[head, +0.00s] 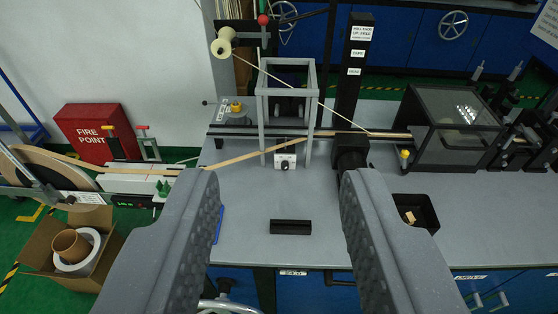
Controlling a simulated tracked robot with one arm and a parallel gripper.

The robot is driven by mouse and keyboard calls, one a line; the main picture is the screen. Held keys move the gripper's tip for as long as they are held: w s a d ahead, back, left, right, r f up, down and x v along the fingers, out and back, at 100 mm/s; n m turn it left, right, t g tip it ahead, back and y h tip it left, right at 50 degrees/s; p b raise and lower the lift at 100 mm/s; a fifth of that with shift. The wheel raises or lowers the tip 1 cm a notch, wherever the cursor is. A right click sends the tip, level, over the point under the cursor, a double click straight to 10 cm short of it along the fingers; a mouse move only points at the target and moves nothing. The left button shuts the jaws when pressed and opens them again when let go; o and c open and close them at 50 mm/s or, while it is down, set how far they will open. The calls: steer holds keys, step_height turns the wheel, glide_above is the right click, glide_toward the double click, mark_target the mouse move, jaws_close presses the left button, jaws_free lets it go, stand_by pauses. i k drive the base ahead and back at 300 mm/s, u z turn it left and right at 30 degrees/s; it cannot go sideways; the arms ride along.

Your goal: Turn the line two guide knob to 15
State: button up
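A small white plate with a dark knob (285,162) sits at the foot of a grey frame (261,112) on the bench, near the picture's middle. It looks like a guide knob, but its scale and line number are too small to read. My gripper (280,178) is open and empty. Its two grey fingers reach up from the bottom edge, wide apart, one on each side of the knob in the picture. The knob lies between and slightly beyond the fingertips in the picture, and nothing is touching it that I can see.
Tan tape (250,154) runs from a large reel (45,180) at left to the frame. A black post (350,95) and a dark clear-sided box (445,120) stand right. A black block (290,227) and a black tray (425,207) lie on the grey bench (270,205).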

mark_target(285, 164)
steer(key=i, duration=0.85)
steer(key=z, duration=0.1)
